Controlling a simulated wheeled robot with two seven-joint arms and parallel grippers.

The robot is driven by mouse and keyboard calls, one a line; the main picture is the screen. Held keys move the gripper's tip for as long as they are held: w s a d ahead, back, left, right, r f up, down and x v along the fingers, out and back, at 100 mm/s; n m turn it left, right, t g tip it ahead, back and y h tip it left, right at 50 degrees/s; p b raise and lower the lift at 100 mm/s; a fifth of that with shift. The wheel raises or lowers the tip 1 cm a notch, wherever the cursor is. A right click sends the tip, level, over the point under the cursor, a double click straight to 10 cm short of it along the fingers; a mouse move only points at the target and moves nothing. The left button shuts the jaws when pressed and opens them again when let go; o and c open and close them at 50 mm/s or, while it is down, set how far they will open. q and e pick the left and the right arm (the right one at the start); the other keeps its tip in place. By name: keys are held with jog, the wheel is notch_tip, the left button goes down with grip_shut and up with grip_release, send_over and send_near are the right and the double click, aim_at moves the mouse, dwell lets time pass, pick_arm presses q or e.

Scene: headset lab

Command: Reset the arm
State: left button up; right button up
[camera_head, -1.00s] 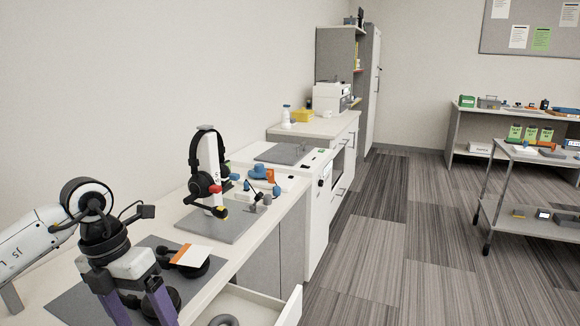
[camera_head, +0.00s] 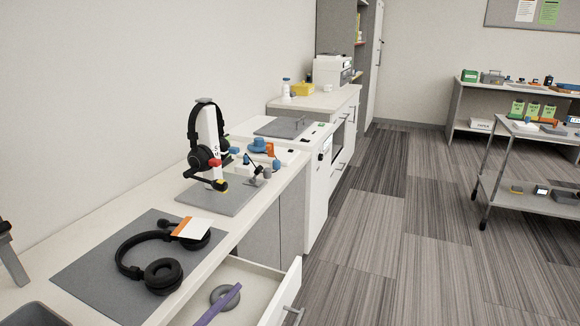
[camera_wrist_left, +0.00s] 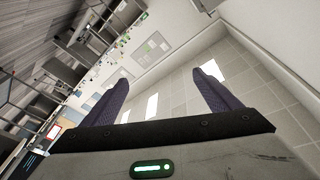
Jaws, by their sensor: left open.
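My left gripper (camera_wrist_left: 160,100) shows in the left wrist view as two purple fingers held wide apart, with nothing between them. Beyond them are ceiling tiles and bright light panels, and the room appears tilted. My left arm and gripper are out of the head view, and my right gripper is not seen. A black headset (camera_head: 165,270) lies on the grey mat (camera_head: 85,268) on the near counter. An orange and white card (camera_head: 193,228) rests at its far earcup.
A second headset (camera_head: 194,140) hangs on a white stand (camera_head: 209,128) farther along the counter. A trolley (camera_head: 530,160) stands right; the floor between is clear.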

pick_arm(q)
jog(key=a+f+n+y, duration=0.1)
jog(key=f, duration=0.1)
jog(key=s+a+f+n+y, duration=0.1)
jog(key=f+n, duration=0.1)
jog(key=s+a+f+n+y, duration=0.1)
jog(key=f+y, duration=0.1)
jog(key=shift+a+f+n, duration=0.25)
jog(key=shift+f+n, duration=0.05)
jog(key=shift+f, duration=0.1)
jog(key=s+a+f+n+g+y, duration=0.2)
jog(key=s+a+f+n+g, duration=0.1)
jog(key=s+f, duration=0.5)
jog(key=s+a+f+n+g+y, duration=0.3)
jog(key=s+f+n+g, duration=0.1)
jog(key=s+f, duration=0.5)
jog(key=shift+a+f+g, duration=0.15)
jog(key=shift+f+g, duration=0.15)
jog(key=shift+f, duration=0.55)
